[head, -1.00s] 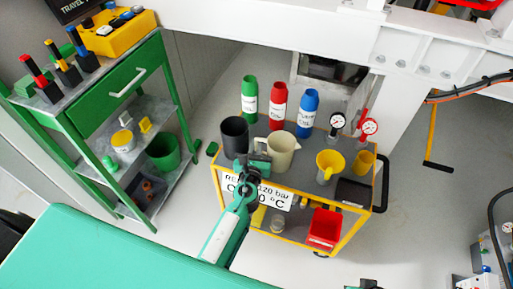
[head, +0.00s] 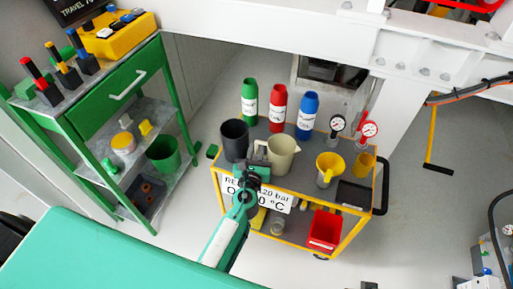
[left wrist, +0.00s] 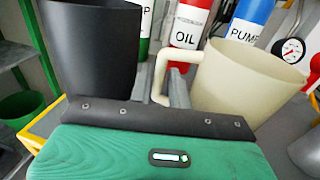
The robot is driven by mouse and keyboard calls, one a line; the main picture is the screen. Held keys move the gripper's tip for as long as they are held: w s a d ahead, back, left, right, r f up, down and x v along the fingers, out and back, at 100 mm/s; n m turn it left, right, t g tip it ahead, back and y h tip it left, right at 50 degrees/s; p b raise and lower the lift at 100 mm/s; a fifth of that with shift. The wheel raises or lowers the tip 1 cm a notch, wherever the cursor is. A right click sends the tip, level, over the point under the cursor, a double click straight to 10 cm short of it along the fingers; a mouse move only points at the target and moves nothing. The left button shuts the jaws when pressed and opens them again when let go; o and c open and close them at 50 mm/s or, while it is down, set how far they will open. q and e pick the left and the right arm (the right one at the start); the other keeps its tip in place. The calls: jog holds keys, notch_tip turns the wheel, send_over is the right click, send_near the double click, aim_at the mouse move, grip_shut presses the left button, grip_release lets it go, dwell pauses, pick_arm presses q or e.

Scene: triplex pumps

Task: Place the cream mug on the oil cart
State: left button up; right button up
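The cream mug (head: 283,154) stands upright on the grey top of the oil cart (head: 305,178), right of the dark grey mug (head: 235,140). In the left wrist view the cream mug (left wrist: 245,85) is at the right with its handle facing left. My left gripper (head: 256,164) is at the handle side of the mug, above the cart's front edge. Its fingers (left wrist: 160,85) are apart on either side of the lower handle, and I see a gap between them. A small dark piece at the bottom edge may be my right gripper (head: 369,285); its fingers are not clear.
Green, red and blue bottles (head: 278,108) stand behind the mugs. A yellow funnel (head: 328,168), a yellow cup (head: 362,166) and gauges (head: 338,123) are to the right. A red bin (head: 324,230) is on the lower shelf. A green trolley (head: 110,100) stands left.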

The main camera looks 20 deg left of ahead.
pick_arm(q)
jog(key=shift+s+d, duration=0.85)
jog(key=shift+s, duration=4.6)
jog(key=s+a+f+n+g+y, duration=0.25)
jog(key=s+a+n+g, duration=0.2)
jog(key=n, duration=0.55)
jog(key=s+a+f+n+g+y, duration=0.1)
jog(key=s+a+f+n+g, duration=0.3)
jog(key=n, duration=0.6)
jog(key=s+d+f+n+g+h, duration=0.1)
jog(key=s+d+n+g+h, duration=0.1)
jog(key=s+n, duration=0.4)
jog(key=s+d+f+n+g+h, duration=0.1)
jog(key=s+d+n+g+h, duration=0.1)
jog(key=s+n+g+h, duration=0.2)
jog(key=shift+s+f+n+h+b, duration=0.15)
jog(key=shift+s+n+h+b, duration=0.35)
jog(key=shift+s+n, duration=0.55)
pick_arm(e)
jog(key=shift+v, duration=0.85)
pick_arm(q)
jog(key=shift+w, duration=0.15)
